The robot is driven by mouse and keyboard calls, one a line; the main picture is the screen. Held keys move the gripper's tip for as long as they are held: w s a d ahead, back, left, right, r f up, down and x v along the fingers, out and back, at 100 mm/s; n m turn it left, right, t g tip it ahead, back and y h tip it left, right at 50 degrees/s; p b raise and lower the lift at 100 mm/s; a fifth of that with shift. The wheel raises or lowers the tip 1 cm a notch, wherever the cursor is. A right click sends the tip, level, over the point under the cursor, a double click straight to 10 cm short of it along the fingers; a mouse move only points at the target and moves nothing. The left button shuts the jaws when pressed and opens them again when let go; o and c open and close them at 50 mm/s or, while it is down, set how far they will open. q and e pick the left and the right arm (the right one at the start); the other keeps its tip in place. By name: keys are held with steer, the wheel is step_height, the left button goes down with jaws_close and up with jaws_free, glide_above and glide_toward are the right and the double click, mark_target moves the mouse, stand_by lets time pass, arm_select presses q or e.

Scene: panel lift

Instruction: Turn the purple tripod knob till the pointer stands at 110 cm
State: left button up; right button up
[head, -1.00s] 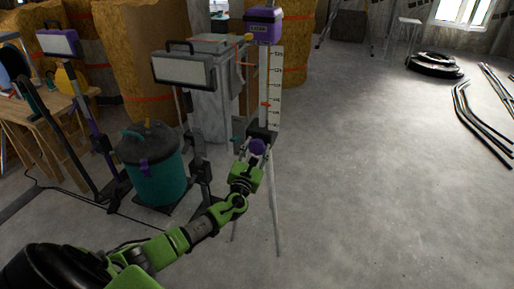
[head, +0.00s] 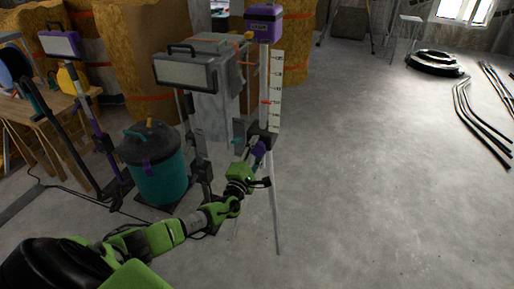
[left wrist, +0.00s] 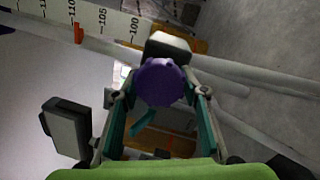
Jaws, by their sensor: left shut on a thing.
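The purple knob (left wrist: 160,82) sits between the fingers of my left gripper (left wrist: 158,98) in the left wrist view. The gripper is shut on it. In the head view the purple knob (head: 258,149) is partly hidden by my left gripper (head: 256,160), on the tripod's dark collar. The white scale (left wrist: 115,22) shows 110, 105 and 100. The red pointer (left wrist: 78,33) stands between the 110 and 105 labels, closer to 110; I cannot read it exactly. A purple laser unit (head: 263,22) tops the tripod column. My right gripper is not in view.
A teal bin (head: 157,178) and a work lamp (head: 186,72) stand left of the tripod. A workbench (head: 40,115) is farther left. Tripod legs (head: 275,215) spread below the collar.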

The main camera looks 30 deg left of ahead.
arm_select(q)
steer(key=shift+f+m+h+p, duration=0.1)
steer(key=shift+m+h+p, duration=0.35)
steer(key=shift+m, duration=1.25)
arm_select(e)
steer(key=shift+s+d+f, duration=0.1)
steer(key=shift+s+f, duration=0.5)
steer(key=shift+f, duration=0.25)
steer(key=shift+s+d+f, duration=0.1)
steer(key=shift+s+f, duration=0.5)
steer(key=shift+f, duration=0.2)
arm_select(q)
steer(key=o, duration=1.1)
steer(key=shift+s, duration=0.15)
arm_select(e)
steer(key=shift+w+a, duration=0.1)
arm_select(q)
steer(key=v, duration=1.1)
steer(key=shift+s+d, duration=0.1)
steer(key=shift+s, duration=0.25)
